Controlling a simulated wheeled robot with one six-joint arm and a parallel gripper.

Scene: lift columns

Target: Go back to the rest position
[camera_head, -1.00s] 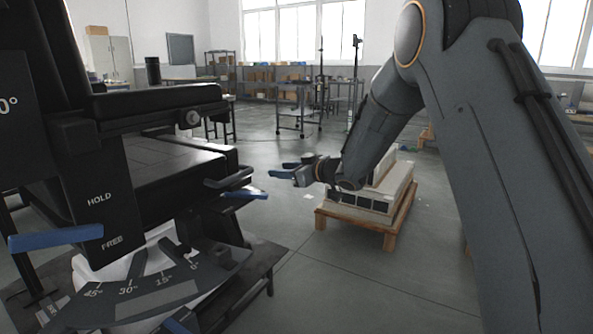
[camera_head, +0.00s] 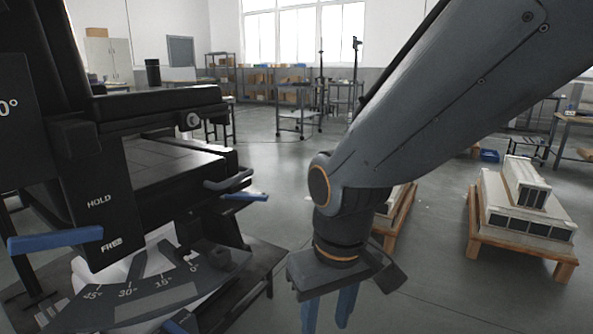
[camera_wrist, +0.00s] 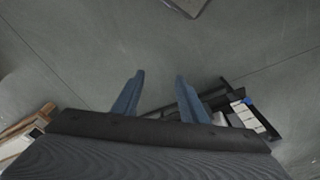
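My gripper (camera_head: 330,312) hangs pointing down in the head view, in front of the black machine's right side. Its two blue fingers stand apart with nothing between them. In the wrist view my gripper (camera_wrist: 154,98) also shows its blue fingers spread over bare grey floor. The fingertips are near the lower edge of the head view, and the whole tip is close to the frame's border. My arm reaches in from the upper right.
A black machine with a tilt scale (camera_head: 150,290) and a blue lever (camera_head: 55,239) fills the left. A wooden pallet (camera_head: 520,250) with pale units stands at right; another pallet (camera_head: 398,215) is partly behind my arm. Open floor (camera_head: 440,295) lies between.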

